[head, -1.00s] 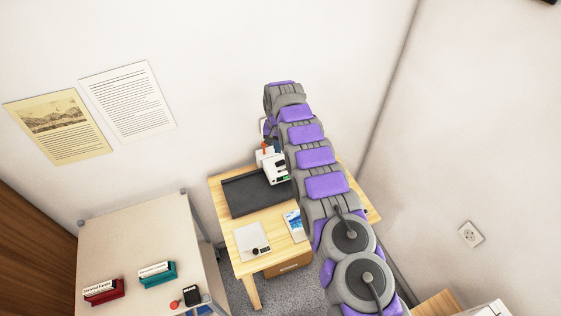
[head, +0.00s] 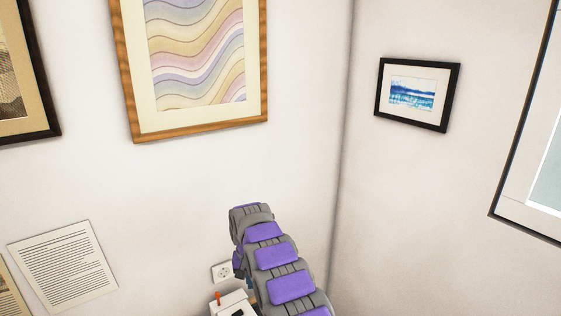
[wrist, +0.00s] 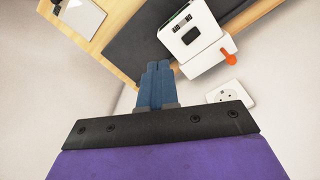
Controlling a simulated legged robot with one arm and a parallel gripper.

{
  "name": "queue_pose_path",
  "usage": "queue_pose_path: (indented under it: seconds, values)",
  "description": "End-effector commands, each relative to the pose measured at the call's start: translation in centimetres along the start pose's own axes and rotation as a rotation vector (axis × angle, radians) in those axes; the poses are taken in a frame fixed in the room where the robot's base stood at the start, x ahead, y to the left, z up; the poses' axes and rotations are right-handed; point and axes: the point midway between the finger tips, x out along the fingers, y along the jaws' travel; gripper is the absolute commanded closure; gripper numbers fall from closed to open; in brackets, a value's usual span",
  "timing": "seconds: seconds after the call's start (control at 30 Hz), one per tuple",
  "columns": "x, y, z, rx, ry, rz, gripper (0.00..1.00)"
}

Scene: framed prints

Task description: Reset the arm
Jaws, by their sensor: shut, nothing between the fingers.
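My gripper (wrist: 157,88) shows in the wrist view as two blue-grey fingers held together, with nothing between them. It is in front of a white device (wrist: 193,35) with an orange lever (wrist: 230,58), over the edge of a dark mat. A gap or contact between fingertips and device cannot be told. The white device (head: 232,303) shows partly at the bottom edge there.
A wooden desk (wrist: 114,22) carries the dark mat (wrist: 142,40) and a pale pad (wrist: 80,15). A wall socket (wrist: 231,92) is close on the right.

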Motion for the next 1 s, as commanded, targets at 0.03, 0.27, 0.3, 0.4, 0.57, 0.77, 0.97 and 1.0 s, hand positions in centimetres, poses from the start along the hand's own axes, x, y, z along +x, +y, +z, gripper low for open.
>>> queue_pose_path:
  seconds: [0.03,0.27,0.3,0.4,0.57,0.77,0.97,1.0]
  values:
    - [-1.5,1.1,0.6,0.005,0.0,0.003,1.0]
    - [-6.4,5.6,4.2,0.017,-0.016,0.016,1.0]
    - [-7.0,6.4,5.0,0.02,-0.022,0.018,1.0]
    - [-8.8,8.2,7.1,0.026,-0.03,0.021,1.0]
    - [-11.4,11.1,11.0,0.036,-0.042,0.023,1.0]
    - [-13.9,14.2,16.5,0.046,-0.058,0.021,1.0]
    - [-15.5,16.8,22.9,0.053,-0.079,0.015,1.0]
    - [-15.7,17.2,24.1,0.054,-0.081,0.014,1.0]
